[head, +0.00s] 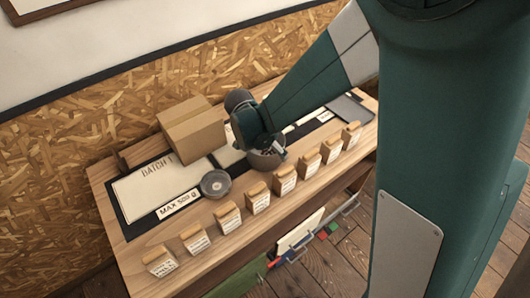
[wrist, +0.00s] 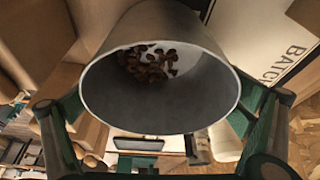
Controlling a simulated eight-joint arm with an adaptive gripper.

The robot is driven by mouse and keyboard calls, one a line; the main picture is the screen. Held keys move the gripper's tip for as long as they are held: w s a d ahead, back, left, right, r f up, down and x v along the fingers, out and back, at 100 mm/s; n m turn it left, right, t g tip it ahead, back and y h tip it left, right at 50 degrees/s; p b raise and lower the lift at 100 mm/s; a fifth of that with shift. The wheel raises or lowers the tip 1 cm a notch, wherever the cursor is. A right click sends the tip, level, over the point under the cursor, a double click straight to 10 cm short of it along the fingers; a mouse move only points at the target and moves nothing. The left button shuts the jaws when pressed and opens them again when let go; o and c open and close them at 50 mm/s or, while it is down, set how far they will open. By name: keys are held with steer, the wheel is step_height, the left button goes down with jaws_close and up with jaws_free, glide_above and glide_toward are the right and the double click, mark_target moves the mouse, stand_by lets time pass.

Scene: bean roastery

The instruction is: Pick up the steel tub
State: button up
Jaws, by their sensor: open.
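The steel tub (wrist: 105,95) fills the middle of the wrist view, its round rim facing the camera. Several dark brown beans (wrist: 148,62) lie inside it. In the head view the tub (head: 267,160) stands on the bench, partly hidden by my gripper (head: 262,146), which is above and against it in the picture. In the wrist view my gripper (wrist: 160,112) is open, with one green-and-black finger on each side of the tub. Whether either finger touches its wall cannot be told.
A row of labelled tan bags (head: 258,202) lines the bench's front edge, close to the tub. A cardboard box (head: 192,130) stands behind left. A round grey dish (head: 216,184) sits near the "MAX 500 g" label. The "BATCH" board (head: 150,195) is mostly bare.

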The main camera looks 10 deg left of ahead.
steer(key=shift+x, duration=0.9)
steer(key=c, duration=1.1)
